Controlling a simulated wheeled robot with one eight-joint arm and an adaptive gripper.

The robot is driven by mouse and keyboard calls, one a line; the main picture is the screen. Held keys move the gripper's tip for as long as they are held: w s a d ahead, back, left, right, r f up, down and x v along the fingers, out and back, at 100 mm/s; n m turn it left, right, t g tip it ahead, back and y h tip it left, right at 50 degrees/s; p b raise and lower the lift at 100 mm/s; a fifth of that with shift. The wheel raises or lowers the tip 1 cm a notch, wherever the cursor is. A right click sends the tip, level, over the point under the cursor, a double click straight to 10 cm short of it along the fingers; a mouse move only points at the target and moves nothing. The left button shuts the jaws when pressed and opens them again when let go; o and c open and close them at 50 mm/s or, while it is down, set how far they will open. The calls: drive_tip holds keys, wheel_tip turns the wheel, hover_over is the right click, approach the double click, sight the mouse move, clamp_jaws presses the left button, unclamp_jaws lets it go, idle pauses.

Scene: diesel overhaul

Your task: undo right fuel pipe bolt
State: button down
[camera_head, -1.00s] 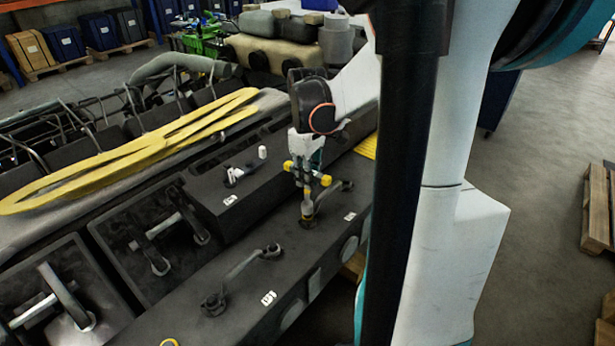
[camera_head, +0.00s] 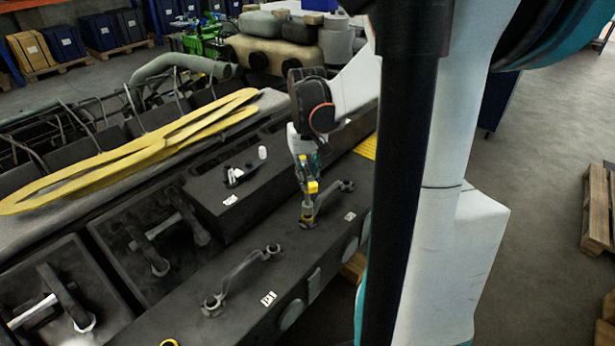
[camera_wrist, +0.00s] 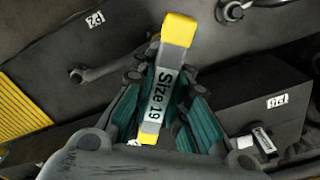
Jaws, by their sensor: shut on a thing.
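My gripper (camera_head: 308,172) is shut on a tool with yellow handle ends, and holds it upright over the engine's dark top. The tool (camera_wrist: 163,90) is grey and yellow with a "Size 19" label. It lies between my teal fingers (camera_wrist: 160,108) in the wrist view. In the head view its lower end (camera_head: 307,213) is at the near left end of a short fuel pipe (camera_head: 332,193). The bolt there is hidden under the tool. This pipe also shows in the wrist view (camera_wrist: 108,68). A second fuel pipe (camera_head: 238,272) lies nearer, with bolts at both ends.
A raised dark block (camera_head: 225,185) with a small white-topped part (camera_head: 262,152) stands left of my gripper. Long yellow bars (camera_head: 130,150) lie further left. A yellow ribbed strip (camera_head: 367,146) is behind. The floor at right (camera_head: 540,160) is clear up to a pallet (camera_head: 597,210).

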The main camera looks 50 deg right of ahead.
drive_tip(key=m, duration=1.2)
drive_tip(key=shift+m, duration=0.3)
drive_tip(key=m, duration=0.5)
drive_tip(key=shift+m, duration=2.6)
drive_tip(key=shift+f, duration=0.15)
